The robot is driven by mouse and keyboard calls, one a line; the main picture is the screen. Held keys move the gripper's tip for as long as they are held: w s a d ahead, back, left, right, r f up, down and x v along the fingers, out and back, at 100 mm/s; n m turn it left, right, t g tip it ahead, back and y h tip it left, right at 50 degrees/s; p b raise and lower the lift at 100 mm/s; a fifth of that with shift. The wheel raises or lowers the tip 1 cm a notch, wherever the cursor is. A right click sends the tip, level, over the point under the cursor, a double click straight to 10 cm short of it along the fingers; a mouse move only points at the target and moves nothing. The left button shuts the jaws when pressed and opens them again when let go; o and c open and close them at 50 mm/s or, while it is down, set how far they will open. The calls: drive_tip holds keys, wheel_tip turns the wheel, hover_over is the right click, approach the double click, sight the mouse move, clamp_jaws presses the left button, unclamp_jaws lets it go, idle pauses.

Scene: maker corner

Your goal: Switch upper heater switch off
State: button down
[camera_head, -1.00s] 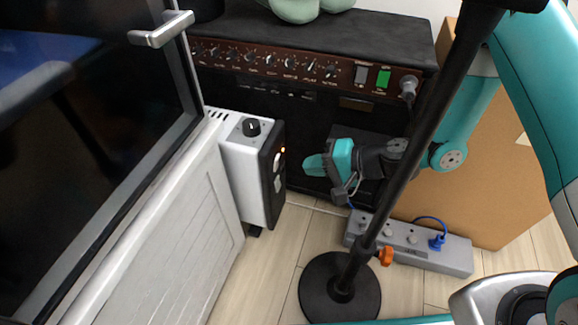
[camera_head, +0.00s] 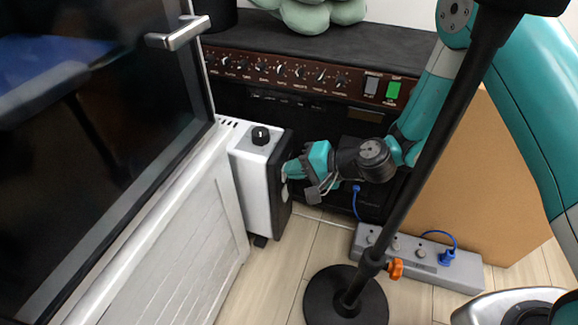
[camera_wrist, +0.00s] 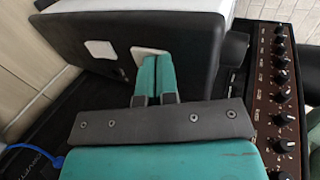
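The heater (camera_head: 253,187) is a narrow white box with a black front panel, standing at the left of the amplifier; a black knob (camera_head: 261,135) is on its top. In the wrist view its dark panel (camera_wrist: 190,50) carries two pale switches. The upper switch (camera_wrist: 139,50) is the one nearer the knob, and my fingertips partly cover it. The lower switch (camera_wrist: 100,50) is uncovered. My gripper (camera_wrist: 156,60) has its two teal fingers together with nothing between them. Its tips are at the upper switch; I cannot tell whether they press it.
A black stand pole (camera_head: 420,160) with a round base (camera_head: 330,296) rises in front of my arm. A grey power strip (camera_head: 415,255) lies on the floor. The amplifier (camera_head: 300,75) is behind, a cardboard box (camera_head: 490,190) at right, and a glass-fronted door (camera_head: 110,130) at left.

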drive_tip(key=shift+r+p, duration=0.35)
drive_tip(key=shift+r, duration=0.55)
drive_tip(key=a+r+p+v, duration=0.1)
drive_tip(key=p+v, duration=0.7)
drive_tip(key=v, duration=1.5)
drive_tip(key=shift+w+d+r+p, duration=0.2)
drive_tip(key=shift+r+p, duration=0.1)
drive_tip(key=shift+r, duration=0.4)
